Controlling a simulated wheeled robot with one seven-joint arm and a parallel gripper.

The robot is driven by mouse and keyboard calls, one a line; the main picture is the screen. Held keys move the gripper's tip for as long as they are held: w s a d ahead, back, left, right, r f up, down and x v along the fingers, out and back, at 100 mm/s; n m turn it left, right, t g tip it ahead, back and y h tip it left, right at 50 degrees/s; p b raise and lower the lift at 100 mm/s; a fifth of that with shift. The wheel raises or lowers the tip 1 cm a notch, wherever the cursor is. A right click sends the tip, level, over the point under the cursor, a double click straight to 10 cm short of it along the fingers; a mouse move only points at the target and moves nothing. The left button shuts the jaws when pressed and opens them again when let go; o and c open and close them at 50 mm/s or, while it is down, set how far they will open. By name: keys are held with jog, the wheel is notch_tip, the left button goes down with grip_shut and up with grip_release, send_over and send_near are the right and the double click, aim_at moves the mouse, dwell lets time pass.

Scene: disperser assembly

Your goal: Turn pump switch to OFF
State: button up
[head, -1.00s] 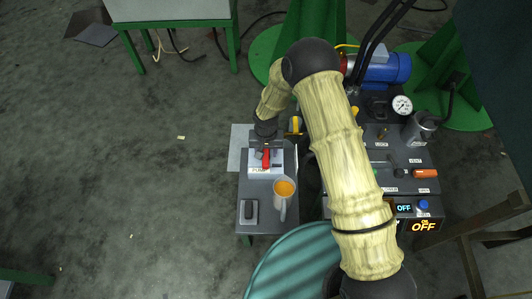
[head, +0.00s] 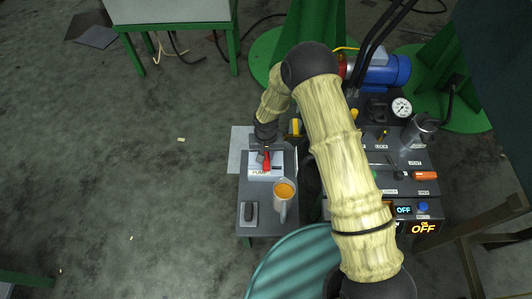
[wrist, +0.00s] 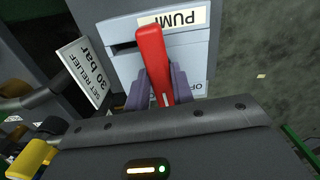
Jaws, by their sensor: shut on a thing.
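The pump switch is a pale box (head: 258,171) labelled PUMP with a red lever (head: 267,160), on the small grey table. In the wrist view the red lever (wrist: 152,55) stands between the two grey-purple fingers of my gripper (wrist: 158,84). My gripper is shut on the lever, one finger on each side. The PUMP label (wrist: 174,19) reads upside down there. The lever's base is hidden by the gripper body. In the head view my gripper (head: 264,147) is small and partly hidden.
A mug (head: 284,193) of orange liquid stands close to the switch, with a small dark device (head: 249,213) on the same table (head: 262,229). A machine panel with a gauge (head: 402,107) and displays reading OFF (head: 423,228) lies right. A SET RELIEF 30 bar sign (wrist: 90,70) is near the gripper.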

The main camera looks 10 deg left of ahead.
jog(key=n+p, duration=0.2)
jog(key=n, duration=0.2)
jog(key=shift+r+p, duration=0.15)
jog(key=shift+p, duration=0.2)
jog(key=n+p, duration=0.2)
jog(key=n, duration=0.2)
jog(key=shift+n, duration=0.4)
jog(key=n+p, duration=0.1)
jog(key=n, duration=0.3)
jog(key=shift+p, duration=0.3)
jog(key=shift+n+p, duration=0.45)
jog(key=shift+n, duration=1.75)
jog(key=o, duration=1)
notch_tip(320, 180, up, 17)
jog(key=p, duration=0.4)
